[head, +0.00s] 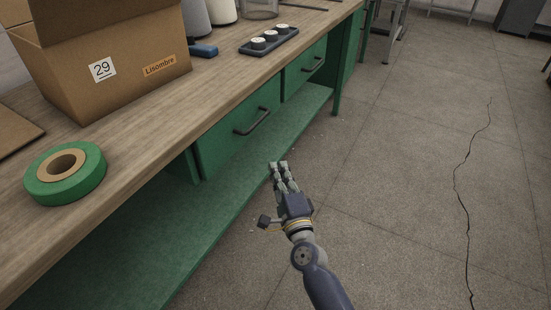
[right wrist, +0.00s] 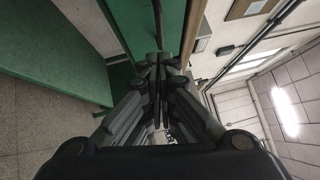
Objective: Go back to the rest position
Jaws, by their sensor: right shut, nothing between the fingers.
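My right gripper (head: 278,164) is low in front of the green workbench, over the open floor side, below the level of the wooden top. Its fingers are shut with nothing between them. The right wrist view shows the closed fingers (right wrist: 157,62) pointing at the green bench front. My left gripper is not in view.
The wooden bench top (head: 125,138) carries a cardboard box (head: 120,75) marked 29, a green tape roll (head: 90,182) and a dark tray (head: 262,48) with several white pieces. Green drawers (head: 238,130) with handles face me. The concrete floor (head: 400,180) at right is clear, with a crack.

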